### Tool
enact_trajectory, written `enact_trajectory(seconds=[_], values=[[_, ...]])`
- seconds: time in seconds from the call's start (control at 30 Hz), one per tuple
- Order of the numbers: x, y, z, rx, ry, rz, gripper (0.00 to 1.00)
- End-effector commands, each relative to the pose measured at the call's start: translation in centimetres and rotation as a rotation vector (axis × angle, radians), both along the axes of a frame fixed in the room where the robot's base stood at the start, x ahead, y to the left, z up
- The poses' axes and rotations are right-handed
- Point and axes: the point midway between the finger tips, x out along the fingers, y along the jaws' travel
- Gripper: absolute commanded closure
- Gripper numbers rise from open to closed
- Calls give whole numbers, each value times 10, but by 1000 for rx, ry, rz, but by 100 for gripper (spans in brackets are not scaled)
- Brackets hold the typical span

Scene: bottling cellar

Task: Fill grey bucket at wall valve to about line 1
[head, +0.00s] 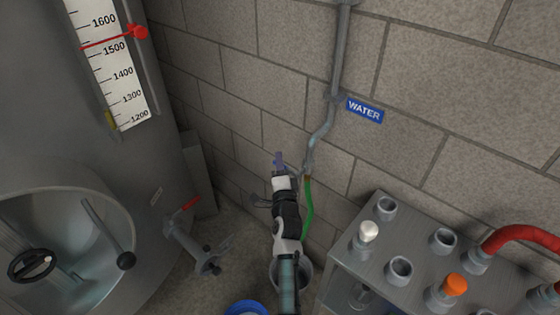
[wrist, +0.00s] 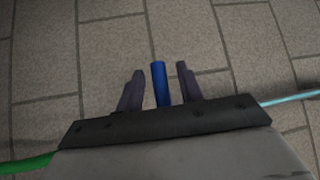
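The wall valve's pipe (head: 325,130) runs down the block wall beside a blue WATER sign (head: 364,110). A green hose (head: 309,205) hangs below it; part of it also shows in the wrist view (wrist: 25,165). The grey bucket (head: 305,277) stands on the floor below, partly hidden by my arm; its inside, lines and water level cannot be made out. My gripper (head: 280,162) is up at the valve. In the wrist view its fingers (wrist: 160,88) stand either side of a blue lever (wrist: 159,78), with visible gaps on both sides.
A metal rack (head: 345,265) with several sockets, a white plug, an orange plug and a red hose stands at the right. A blue bucket (head: 246,307) sits at the bottom edge. A large tank (head: 80,165) with an open hatch fills the left.

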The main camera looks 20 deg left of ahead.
Motion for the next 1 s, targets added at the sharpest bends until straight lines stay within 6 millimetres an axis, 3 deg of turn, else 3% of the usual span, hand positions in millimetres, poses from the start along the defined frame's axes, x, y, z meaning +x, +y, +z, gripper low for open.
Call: enact_trajectory(seconds=[0.17, 0.47, 1.0], values=[[0, 0, 0, 0, 0, 0, 63], [0, 0, 0, 0, 0, 0, 100], [1, -1, 0, 66, -25, -1, 100]])
